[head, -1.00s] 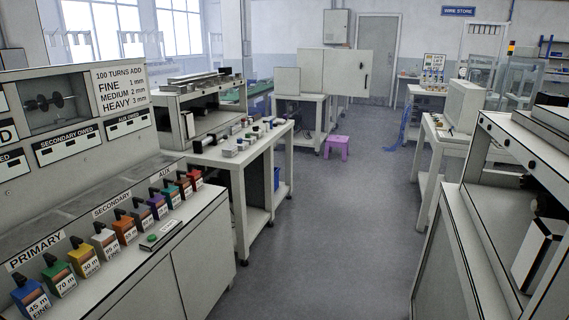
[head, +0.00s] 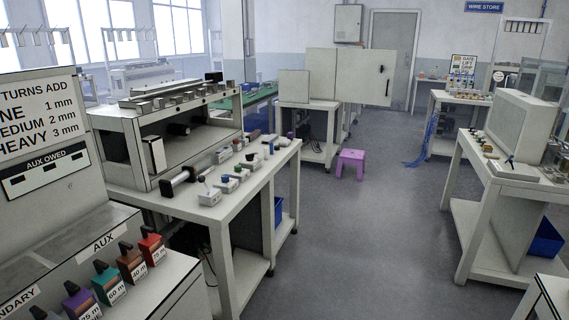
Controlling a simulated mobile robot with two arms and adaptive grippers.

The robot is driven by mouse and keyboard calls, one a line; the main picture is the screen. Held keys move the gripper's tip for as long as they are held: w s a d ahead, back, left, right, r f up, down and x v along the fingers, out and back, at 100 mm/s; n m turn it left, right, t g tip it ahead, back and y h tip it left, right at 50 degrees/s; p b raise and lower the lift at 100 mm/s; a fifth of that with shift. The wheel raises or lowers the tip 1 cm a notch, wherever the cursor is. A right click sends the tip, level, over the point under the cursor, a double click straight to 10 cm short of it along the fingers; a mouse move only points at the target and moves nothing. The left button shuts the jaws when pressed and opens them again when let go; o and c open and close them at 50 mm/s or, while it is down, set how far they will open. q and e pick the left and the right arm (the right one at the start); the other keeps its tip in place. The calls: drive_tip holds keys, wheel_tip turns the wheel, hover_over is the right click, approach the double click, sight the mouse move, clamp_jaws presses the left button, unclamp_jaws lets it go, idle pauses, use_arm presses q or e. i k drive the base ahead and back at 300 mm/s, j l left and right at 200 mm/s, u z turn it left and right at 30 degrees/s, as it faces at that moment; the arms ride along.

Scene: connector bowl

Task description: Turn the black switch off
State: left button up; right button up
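I cannot pick out the black switch with certainty. Small boxes and parts, some with dark or blue tops, lie on the white workbench (head: 222,205) left of centre. They are too small to read. A black handle shows on the pale cabinet (head: 348,77) at the back. Neither of my grippers is in view.
A panel bench with coloured, black-topped boxes (head: 108,285) stands at near left. A machine (head: 168,125) sits on the workbench. A purple stool (head: 350,164) stands on the floor. A white table (head: 492,183) is at right. The middle aisle (head: 350,250) is clear.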

sight(250, 158)
drive_tip(key=i+u, duration=0.2)
drive_tip(key=i, duration=0.25)
drive_tip(key=i+l+u, duration=0.2)
drive_tip(key=i, duration=0.2)
drive_tip(key=u, duration=0.45)
drive_tip(key=i+l+u, duration=0.45)
drive_tip(key=l+u, duration=0.2)
drive_tip(key=i+l+u, duration=0.3)
drive_tip(key=l+u, duration=0.35)
